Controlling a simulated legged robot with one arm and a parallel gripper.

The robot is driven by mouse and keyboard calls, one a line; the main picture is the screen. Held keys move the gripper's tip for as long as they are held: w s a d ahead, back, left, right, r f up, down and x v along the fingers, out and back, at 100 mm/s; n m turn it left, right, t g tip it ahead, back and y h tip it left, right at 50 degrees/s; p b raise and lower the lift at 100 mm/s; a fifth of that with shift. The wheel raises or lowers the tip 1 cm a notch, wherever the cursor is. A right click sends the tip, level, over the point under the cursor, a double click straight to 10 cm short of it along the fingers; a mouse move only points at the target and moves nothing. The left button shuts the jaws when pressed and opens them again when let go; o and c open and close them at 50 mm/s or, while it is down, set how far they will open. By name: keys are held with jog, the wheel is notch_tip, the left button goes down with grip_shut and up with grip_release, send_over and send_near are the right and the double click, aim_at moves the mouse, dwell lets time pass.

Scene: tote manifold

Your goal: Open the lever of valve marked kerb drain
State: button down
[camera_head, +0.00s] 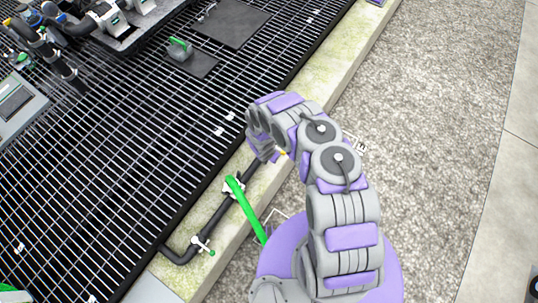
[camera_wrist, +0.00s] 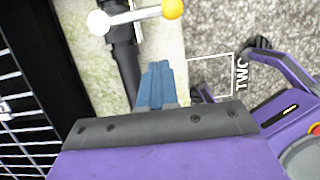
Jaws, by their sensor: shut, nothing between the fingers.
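No marking reading kerb drain is legible, so I cannot tell which valve it names. A dark pipe (camera_head: 219,215) runs along the pale kerb in the head view. A long green lever (camera_head: 248,210) sits on it and slants across the kerb towards the gravel. A smaller white valve handle (camera_head: 201,243) with a green end is lower on the pipe. In the wrist view a handle with a white ball and a yellow ball (camera_wrist: 148,13) crosses the pipe. My gripper (camera_wrist: 158,68) is shut and empty, beside the pipe and apart from that handle. My arm hides much of it in the head view.
A black grating (camera_head: 120,150) fills the left, with a small green-handled item (camera_head: 179,48) on a dark plate. Gravel (camera_head: 430,110) lies open to the right. White lettering (camera_wrist: 241,74) on the ground is beside my gripper.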

jog(key=shift+w+d+f+b, duration=0.4)
jog(key=shift+w+f+b, duration=0.1)
jog(key=shift+w, duration=0.15)
jog(key=shift+w+d+f+b, duration=0.45)
jog(key=shift+w+f, duration=0.1)
jog(key=shift+w, duration=0.15)
jog(key=shift+w+d+f+b, duration=0.35)
jog(key=shift+w+f+b, duration=0.15)
jog(key=shift+w, duration=0.15)
